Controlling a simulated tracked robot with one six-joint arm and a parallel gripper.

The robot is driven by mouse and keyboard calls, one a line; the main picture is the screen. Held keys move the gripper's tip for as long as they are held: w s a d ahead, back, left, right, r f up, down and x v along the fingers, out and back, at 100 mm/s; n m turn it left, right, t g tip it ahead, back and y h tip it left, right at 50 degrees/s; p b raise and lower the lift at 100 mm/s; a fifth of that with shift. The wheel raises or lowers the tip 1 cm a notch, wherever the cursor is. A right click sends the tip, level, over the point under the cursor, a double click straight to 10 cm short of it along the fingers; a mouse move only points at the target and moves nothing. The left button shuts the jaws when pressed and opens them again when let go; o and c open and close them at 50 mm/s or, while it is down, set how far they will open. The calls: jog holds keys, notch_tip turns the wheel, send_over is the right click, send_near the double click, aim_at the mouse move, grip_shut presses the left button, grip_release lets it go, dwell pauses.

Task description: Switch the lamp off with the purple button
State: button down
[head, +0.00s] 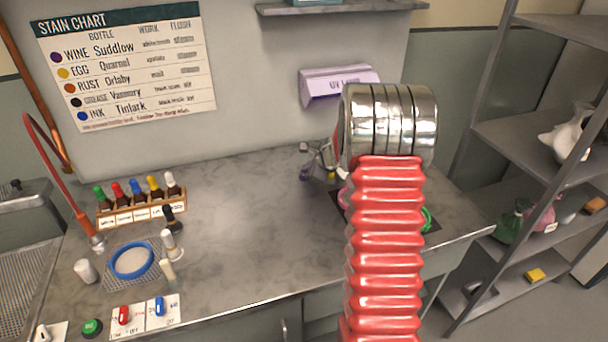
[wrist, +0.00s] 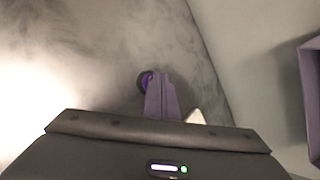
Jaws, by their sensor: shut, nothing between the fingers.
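The purple button (wrist: 145,80), in a dark round ring, shows in the wrist view on the grey marbled worktop. My gripper (wrist: 160,78) is shut and empty. Its fingertips overlap the button's right side in this view; I cannot tell whether they touch it. In the head view a lilac lamp housing (head: 340,84) with dark lettering is fixed to the wall above the worktop. Its underside hardly shows, so I cannot tell whether the lamp is lit. My arm hides much of the worktop below it.
The worktop (head: 250,220) is clear in the middle. A metal shelf unit (head: 525,140) stands at the right.

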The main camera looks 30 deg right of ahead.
jog(key=shift+r, duration=2.9)
jog(key=shift+a+n, duration=0.2)
jog(key=shift+n, duration=0.2)
jog(key=s+a+f+n, duration=0.1)
jog(key=s+a+f+n+g+y, duration=0.1)
jog(key=s+a+n, duration=0.1)
jog(key=s+a+f+n, duration=0.1)
jog(key=shift+s+a+f+n+g+y, duration=0.15)
jog(key=shift+s+f+n+g+y, duration=0.15)
jog(key=shift+s+n+g, duration=0.1)
jog(key=s+a+n, duration=0.2)
jog(key=a, duration=0.1)
jog(key=s+a+r+n+g, duration=0.1)
jog(key=s+a+n, duration=0.1)
jog(key=s+a, duration=0.1)
jog(key=s+a+r+n+g, duration=0.1)
jog(key=s+a+n, duration=0.1)
jog(key=a, duration=0.1)
jog(key=shift+s+r+n+y, duration=0.25)
jog(key=shift+s+n+y, duration=0.15)
jog(key=s+a+r+n+h, duration=0.1)
jog(key=s+a+r+n, duration=0.5)
jog(key=s+a, duration=0.3)
jog(key=s+a+r+n+h, duration=0.1)
jog(key=s+a+r+n, duration=0.5)
jog(key=s, duration=0.8)
jog(key=shift+s+a+r+n, duration=0.35)
jog(key=shift+a+n, duration=1.25)
jog(key=shift+a, duration=0.5)
